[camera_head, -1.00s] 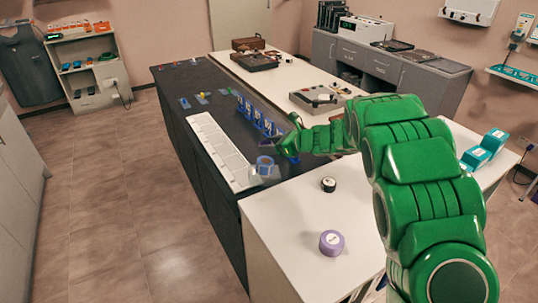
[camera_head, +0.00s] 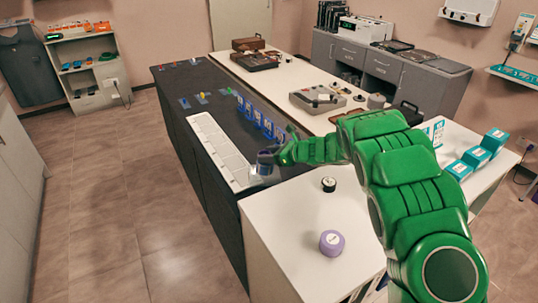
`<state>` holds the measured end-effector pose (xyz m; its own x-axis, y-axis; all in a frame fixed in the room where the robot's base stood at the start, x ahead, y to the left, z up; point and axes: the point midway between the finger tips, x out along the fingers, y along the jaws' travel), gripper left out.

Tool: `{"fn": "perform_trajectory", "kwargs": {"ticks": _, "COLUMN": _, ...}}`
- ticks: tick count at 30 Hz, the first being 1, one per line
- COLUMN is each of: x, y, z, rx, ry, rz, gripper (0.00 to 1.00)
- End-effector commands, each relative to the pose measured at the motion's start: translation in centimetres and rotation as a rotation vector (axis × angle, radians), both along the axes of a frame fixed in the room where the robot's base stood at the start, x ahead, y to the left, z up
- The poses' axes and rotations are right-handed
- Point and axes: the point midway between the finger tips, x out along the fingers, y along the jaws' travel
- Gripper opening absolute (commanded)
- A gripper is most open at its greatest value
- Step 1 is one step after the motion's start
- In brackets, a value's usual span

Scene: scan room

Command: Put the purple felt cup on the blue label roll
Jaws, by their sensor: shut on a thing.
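My gripper (camera_head: 279,156) is at the right end of the white tray on the dark counter. It is shut on a small dark, purplish-grey thing (camera_head: 266,157), which I take to be the purple felt cup; gripper and small size hide its details. The blue label roll (camera_head: 266,169) is at this same spot, mostly covered by the held thing and the gripper. I cannot tell whether the held thing touches the roll. A purple roll (camera_head: 331,243) with a pale top label stands on the white counter in front.
A small black roll (camera_head: 328,184) stands on the white counter. A long white sectioned tray (camera_head: 216,148) and a row of blue holders (camera_head: 254,117) are close to my gripper. Teal boxes (camera_head: 477,157) stand at the right. The near white counter is mostly clear.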

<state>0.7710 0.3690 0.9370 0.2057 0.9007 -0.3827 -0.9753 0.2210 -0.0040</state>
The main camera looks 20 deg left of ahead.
Motion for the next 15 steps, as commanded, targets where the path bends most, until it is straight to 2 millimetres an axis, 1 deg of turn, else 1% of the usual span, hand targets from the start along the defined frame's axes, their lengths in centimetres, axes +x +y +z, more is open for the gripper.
{"fn": "perform_trajectory", "kwargs": {"ticks": 13, "x": -0.02, "y": 0.03, "z": -0.88, "rx": 0.001, "ry": 0.001, "rz": 0.000, "gripper": 0.25}}
{"fn": "perform_trajectory", "kwargs": {"ticks": 14, "x": -0.01, "y": 0.01, "z": -0.85, "rx": 0.001, "ry": 0.000, "rz": 0.000, "gripper": 0.58}}
{"fn": "perform_trajectory", "kwargs": {"ticks": 15, "x": -0.01, "y": 0.01, "z": -0.82, "rx": 0.001, "ry": 0.000, "rz": 0.000, "gripper": 0.64}}
